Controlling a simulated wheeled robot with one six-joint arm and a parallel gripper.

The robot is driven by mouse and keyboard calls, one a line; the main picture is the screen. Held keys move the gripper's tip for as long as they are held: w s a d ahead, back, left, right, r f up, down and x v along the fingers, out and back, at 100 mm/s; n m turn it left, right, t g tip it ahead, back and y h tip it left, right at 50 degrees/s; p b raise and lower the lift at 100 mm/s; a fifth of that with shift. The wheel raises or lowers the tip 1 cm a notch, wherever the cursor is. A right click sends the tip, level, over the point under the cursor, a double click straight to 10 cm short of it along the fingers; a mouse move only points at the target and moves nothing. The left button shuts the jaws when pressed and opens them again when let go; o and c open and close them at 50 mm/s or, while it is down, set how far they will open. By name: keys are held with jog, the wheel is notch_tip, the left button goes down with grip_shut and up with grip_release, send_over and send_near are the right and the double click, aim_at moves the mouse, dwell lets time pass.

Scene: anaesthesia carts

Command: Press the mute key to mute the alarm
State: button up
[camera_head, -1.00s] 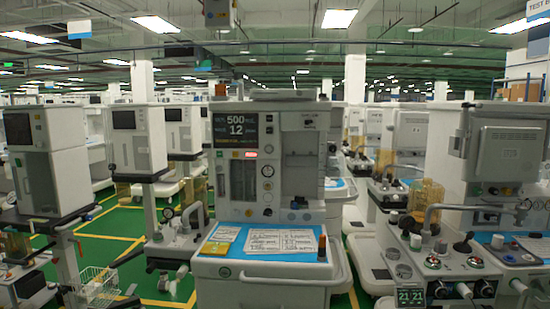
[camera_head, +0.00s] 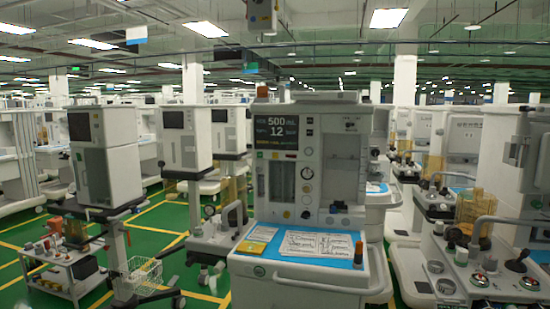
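The anaesthesia machine (camera_head: 345,138) stands upright near the middle of the head view, facing me. Its dark screen (camera_head: 276,130) shows a large 500 above 12, with a small yellow line at the bottom. Just under the screen is a row of small keys (camera_head: 275,155), with a green one at its left end. They are too small to read, so I cannot tell which is the mute key. No red light shows in that row now. My gripper is not in view.
The machine's blue worktop (camera_head: 340,260) holds a yellow card, printed sheets and an orange-capped bottle (camera_head: 358,252). Another machine (camera_head: 505,225) stands close on the right. A wheeled stand (camera_head: 105,170) and low trolley (camera_head: 60,272) are on the left. Green floor shows between them.

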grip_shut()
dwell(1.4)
